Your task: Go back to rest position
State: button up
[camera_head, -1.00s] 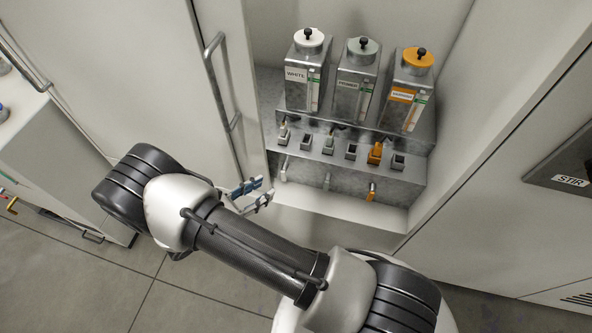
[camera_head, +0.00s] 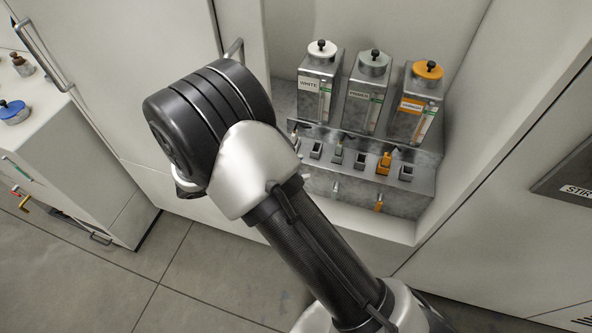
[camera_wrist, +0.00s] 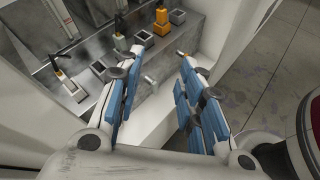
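My gripper (camera_wrist: 160,95) shows in the wrist view with its two blue-padded fingers apart and nothing between them. Beyond the fingers is the metal dispenser (camera_wrist: 193,34) with its levers and spouts. In the head view my raised arm hides the gripper. There the dispenser (camera_head: 405,202) stands in an alcove to the right of my arm, with a white-labelled canister (camera_head: 318,85), a grey-lidded canister (camera_head: 366,100) and an orange-lidded canister (camera_head: 415,110) on top.
A white counter (camera_head: 45,130) with small jars stands at the left. A cabinet door (camera_head: 115,60) with a handle is behind my arm. A panel marked STIR (camera_head: 570,185) is at the right. The tiled floor (camera_head: 195,270) at lower left is clear.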

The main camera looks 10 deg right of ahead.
dwell(0.4)
jog(key=s+d+r+m+g+y, duration=0.25)
jog(key=s+d+r+m, duration=0.2)
jog(key=r, duration=0.25)
jog(key=s+d+r+m+g+y, duration=0.1)
jog(key=s+d+r+m+y, duration=0.25)
jog(key=s+r+m, duration=0.2)
jog(key=s+r+m+t+y, duration=0.4)
jog(key=s+r+m+y, duration=0.2)
jog(key=s, duration=0.6)
jog(key=shift+s+r+m, duration=0.25)
jog(key=shift+r+m, duration=0.6)
jog(key=shift+m, duration=0.45)
